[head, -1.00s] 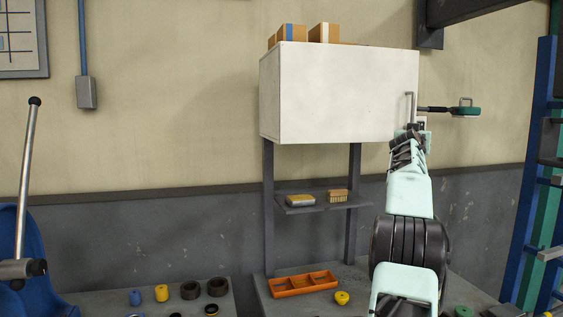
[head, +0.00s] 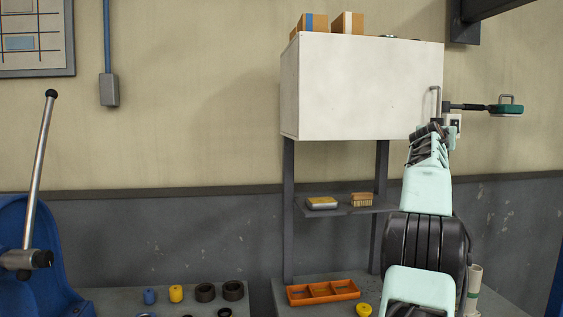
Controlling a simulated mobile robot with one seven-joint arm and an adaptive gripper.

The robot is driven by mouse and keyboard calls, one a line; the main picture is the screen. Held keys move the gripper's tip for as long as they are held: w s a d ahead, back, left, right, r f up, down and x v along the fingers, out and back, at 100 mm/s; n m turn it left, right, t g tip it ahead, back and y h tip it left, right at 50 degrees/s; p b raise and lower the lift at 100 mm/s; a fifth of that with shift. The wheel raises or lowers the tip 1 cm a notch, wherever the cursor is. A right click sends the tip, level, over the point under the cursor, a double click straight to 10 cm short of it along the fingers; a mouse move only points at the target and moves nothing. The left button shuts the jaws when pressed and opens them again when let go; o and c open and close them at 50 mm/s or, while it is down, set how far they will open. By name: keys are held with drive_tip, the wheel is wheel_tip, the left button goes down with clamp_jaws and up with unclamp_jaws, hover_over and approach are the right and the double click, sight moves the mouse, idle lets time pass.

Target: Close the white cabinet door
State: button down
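The white cabinet (head: 288,90) stands on dark posts against the wall. Its broad white front (head: 365,88) faces me and looks flush with the body; I cannot tell if a small gap is there. A grey upright handle (head: 436,102) is at the front's right edge. My arm reaches up to the lower right corner of the cabinet. My gripper (head: 430,131) is a small dark shape there, just below the handle. Its fingers cannot be made out, and I cannot tell whether it touches the door.
A dark rod with a green head (head: 507,108) sticks out right of the handle. Boxes (head: 347,22) lie on the cabinet. Below are a shelf (head: 350,210) with brushes, an orange tray (head: 324,292), and a blue press (head: 35,260) at far left.

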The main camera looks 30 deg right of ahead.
drive_tip(key=shift+w+a+r, duration=0.15)
drive_tip(key=shift+w+r, duration=0.1)
idle(0.5)
